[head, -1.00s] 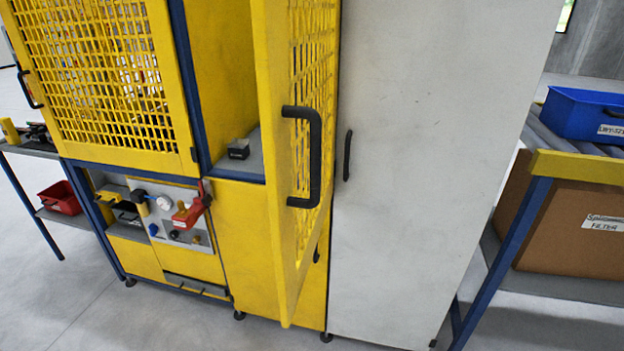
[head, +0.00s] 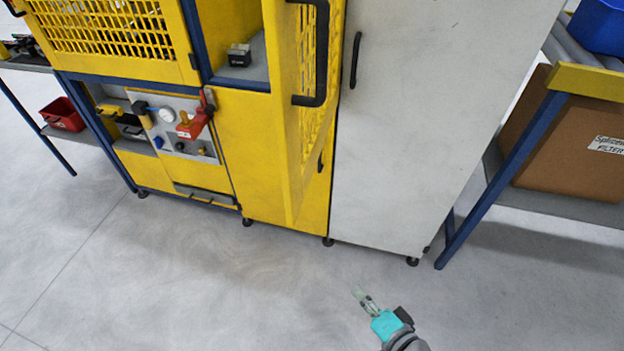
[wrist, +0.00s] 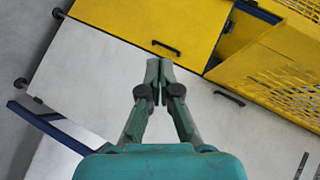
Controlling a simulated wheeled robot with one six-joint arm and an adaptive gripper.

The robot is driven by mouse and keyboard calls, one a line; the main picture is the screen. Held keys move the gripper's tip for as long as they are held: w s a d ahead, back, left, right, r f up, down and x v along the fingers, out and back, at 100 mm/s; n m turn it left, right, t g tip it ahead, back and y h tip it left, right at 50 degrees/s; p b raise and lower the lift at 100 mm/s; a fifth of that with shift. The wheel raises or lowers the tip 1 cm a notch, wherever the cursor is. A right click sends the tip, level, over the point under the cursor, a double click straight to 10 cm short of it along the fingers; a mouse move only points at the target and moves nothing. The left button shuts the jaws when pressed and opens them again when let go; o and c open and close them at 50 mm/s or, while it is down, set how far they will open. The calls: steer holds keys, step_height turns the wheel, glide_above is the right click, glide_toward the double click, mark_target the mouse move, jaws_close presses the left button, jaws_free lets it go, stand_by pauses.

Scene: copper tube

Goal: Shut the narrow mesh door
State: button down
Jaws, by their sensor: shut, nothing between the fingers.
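The narrow mesh door (head: 285,120) is yellow and stands swung open, its edge towards me, at the upper middle of the head view. Its top is cut off there. Its black bar handle (head: 323,50) is on the near edge. Part of the yellow mesh also shows at the right of the wrist view (wrist: 275,65). My gripper (head: 359,293) is low in front of the grey cabinet, below and to the right of the door and well apart from it. Its fingers (wrist: 160,64) are shut together with nothing between them.
The grey cabinet (head: 400,110) with a black handle stands right of the door. A wide mesh panel (head: 100,25) and a control panel (head: 180,130) are to the left. A roller stand (head: 505,175) is at the right. The floor in front is clear.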

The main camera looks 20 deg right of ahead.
steer(key=w+r+y, duration=0.2)
steer(key=w+r, duration=0.2)
steer(key=w, duration=0.1)
steer(key=n+g+y, duration=0.5)
steer(key=y, duration=0.5)
glide_toward(298, 179)
steer(key=x, duration=0.7)
steer(key=shift+a, duration=0.1)
steer(key=shift+a, duration=0.1)
